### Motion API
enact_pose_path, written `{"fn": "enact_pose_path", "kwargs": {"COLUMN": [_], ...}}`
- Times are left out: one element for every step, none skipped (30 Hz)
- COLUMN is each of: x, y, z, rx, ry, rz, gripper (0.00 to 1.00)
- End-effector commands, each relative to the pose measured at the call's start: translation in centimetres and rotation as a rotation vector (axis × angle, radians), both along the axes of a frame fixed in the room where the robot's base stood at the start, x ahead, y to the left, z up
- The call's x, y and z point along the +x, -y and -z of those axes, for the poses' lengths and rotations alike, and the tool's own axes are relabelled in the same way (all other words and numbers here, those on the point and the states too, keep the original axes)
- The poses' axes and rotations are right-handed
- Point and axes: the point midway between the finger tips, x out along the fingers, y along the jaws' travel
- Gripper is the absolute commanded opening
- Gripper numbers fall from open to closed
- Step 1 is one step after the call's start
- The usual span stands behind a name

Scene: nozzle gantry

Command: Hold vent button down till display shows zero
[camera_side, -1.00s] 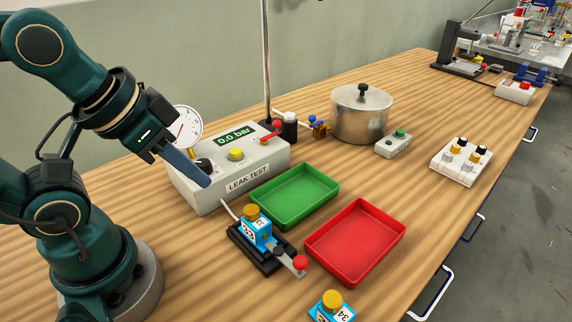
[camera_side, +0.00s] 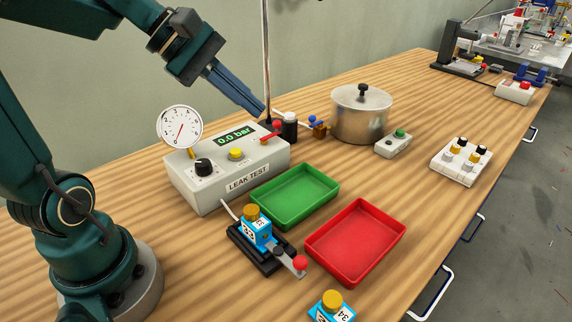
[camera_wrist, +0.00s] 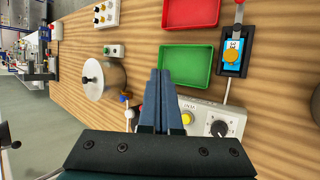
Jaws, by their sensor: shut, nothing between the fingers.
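The grey leak test box (camera_side: 218,184) stands on the bench with a black knob, a yellow button (camera_side: 236,154) and a red lever (camera_side: 272,130) on top. Its display (camera_side: 235,136) reads 0.0 bar in green. My gripper (camera_side: 262,110) is shut and empty, in the air above the back right of the box, near the red lever in the side view. In the wrist view my gripper (camera_wrist: 162,75) covers part of the box, and the yellow button (camera_wrist: 187,118) shows just right of the fingers.
A round gauge (camera_side: 181,128) stands at the box's back left, and a thin metal post (camera_side: 267,60) rises behind it. A blue valve block (camera_side: 257,233) sits clamped in front. Green (camera_side: 296,195) and red (camera_side: 356,242) trays are empty. A metal pot (camera_side: 361,115) stands right.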

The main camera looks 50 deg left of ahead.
Motion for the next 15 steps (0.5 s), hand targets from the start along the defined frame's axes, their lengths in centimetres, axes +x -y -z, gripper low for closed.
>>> {"fn": "enact_pose_path", "kwargs": {"x": [0.8, 1.2, 1.5, 1.7, 1.8, 1.8, 1.8, 1.7, 1.6, 1.4, 1.4, 1.3, 1.2, 1.2, 1.2], "y": [-2.1, -3.2, -4.5, -5.4, -6.2, -7.3, -7.9, -8.5, -9.1, -9.4, -9.7, -9.9, -10.0, -10.1, -10.2], "z": [0.2, 0.2, 0.4, 0.5, 0.7, 0.9, 1.1, 1.3, 1.6, 1.8, 1.9, 2.0, 2.0, 2.0, 2.0], "rx": [-0.063, -0.093, -0.127, -0.149, -0.167, -0.184, -0.193, -0.200, -0.206, -0.210, -0.213, -0.216, -0.216, -0.216, -0.216], "ry": [-0.013, -0.016, -0.018, -0.021, -0.023, -0.025, -0.030, -0.035, -0.042, -0.045, -0.048, -0.051, -0.050, -0.050, -0.050], "rz": [-0.097, -0.141, -0.196, -0.232, -0.263, -0.298, -0.320, -0.338, -0.356, -0.368, -0.377, -0.385, -0.391, -0.394, -0.395], "gripper": [0.00, 0.00, 0.00, 0.00, 0.00, 0.00, 0.00, 0.00, 0.00, 0.00, 0.00, 0.00, 0.00, 0.00, 0.00]}}
